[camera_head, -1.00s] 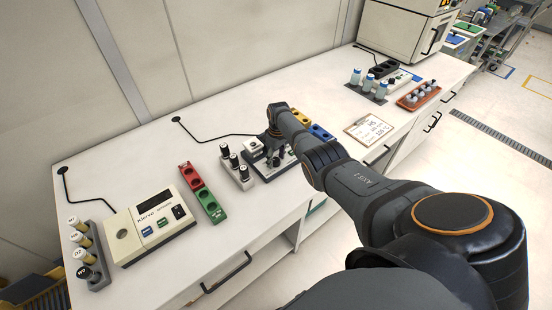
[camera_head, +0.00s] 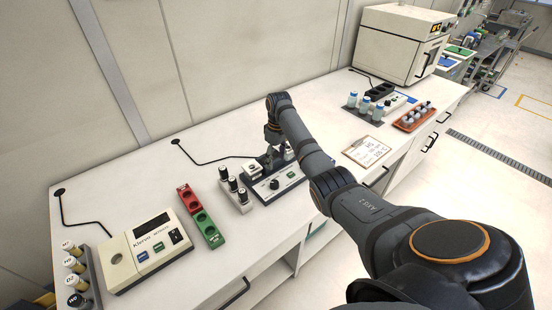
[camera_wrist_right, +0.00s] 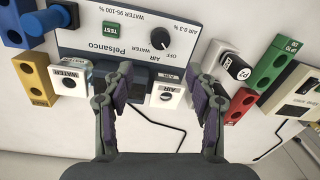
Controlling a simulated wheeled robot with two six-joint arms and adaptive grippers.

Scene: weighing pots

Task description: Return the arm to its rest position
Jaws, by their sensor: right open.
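A white block marked WATER (camera_wrist_right: 70,78) is left of the fingers. The arm hides part of the bench behind it. My left gripper is out of view.
A clipboard (camera_head: 366,151), blue-capped bottles (camera_head: 364,104) and an orange tray (camera_head: 413,119) lie right. An oven (camera_head: 402,45) stands at the back right.

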